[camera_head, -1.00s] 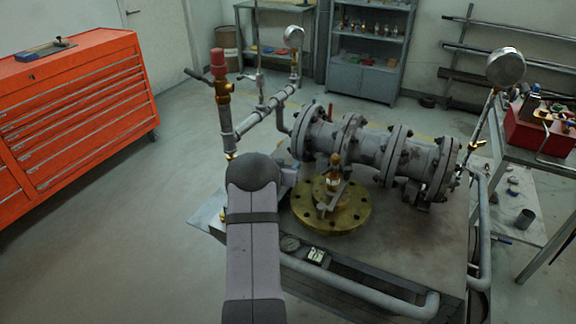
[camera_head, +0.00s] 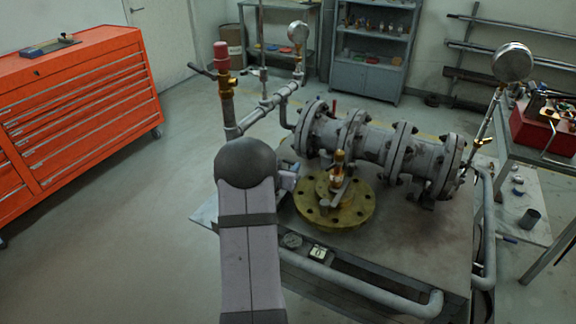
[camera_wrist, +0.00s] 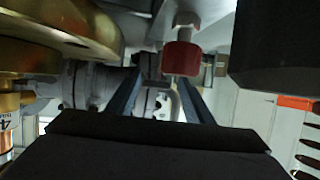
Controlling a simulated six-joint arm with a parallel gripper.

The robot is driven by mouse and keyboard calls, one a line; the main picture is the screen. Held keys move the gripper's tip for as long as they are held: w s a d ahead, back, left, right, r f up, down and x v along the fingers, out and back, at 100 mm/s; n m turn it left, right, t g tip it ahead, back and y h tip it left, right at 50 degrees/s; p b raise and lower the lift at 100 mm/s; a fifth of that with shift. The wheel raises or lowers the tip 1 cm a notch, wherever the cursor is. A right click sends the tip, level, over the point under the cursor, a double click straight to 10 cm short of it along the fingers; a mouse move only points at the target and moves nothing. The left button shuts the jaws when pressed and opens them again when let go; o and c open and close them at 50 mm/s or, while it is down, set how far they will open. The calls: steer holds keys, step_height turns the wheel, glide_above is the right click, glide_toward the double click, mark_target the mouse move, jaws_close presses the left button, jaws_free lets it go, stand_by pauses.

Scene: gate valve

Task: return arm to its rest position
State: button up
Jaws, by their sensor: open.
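In the wrist view my gripper (camera_wrist: 158,88) shows as two dark fingers spread apart with nothing held between them. A red cap (camera_wrist: 182,58) stands beyond the fingertips, apart from them. Large brass parts (camera_wrist: 75,28) fill the upper left of the wrist view. In the head view my arm rises from the bottom edge, with its dark rounded joint left of the brass flange (camera_head: 357,210). The grey flanged valve body (camera_head: 375,148) lies on the bench behind the brass flange.
A pipe with a red-capped fitting (camera_head: 221,55) stands upright behind my arm. Pressure gauges (camera_head: 512,62) (camera_head: 298,32) rise at the right and back. An orange tool cabinet (camera_head: 75,115) stands left. The floor between cabinet and bench is clear.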

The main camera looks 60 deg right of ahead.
steer(key=shift+a+r, duration=0.15)
steer(key=shift+a, duration=0.25)
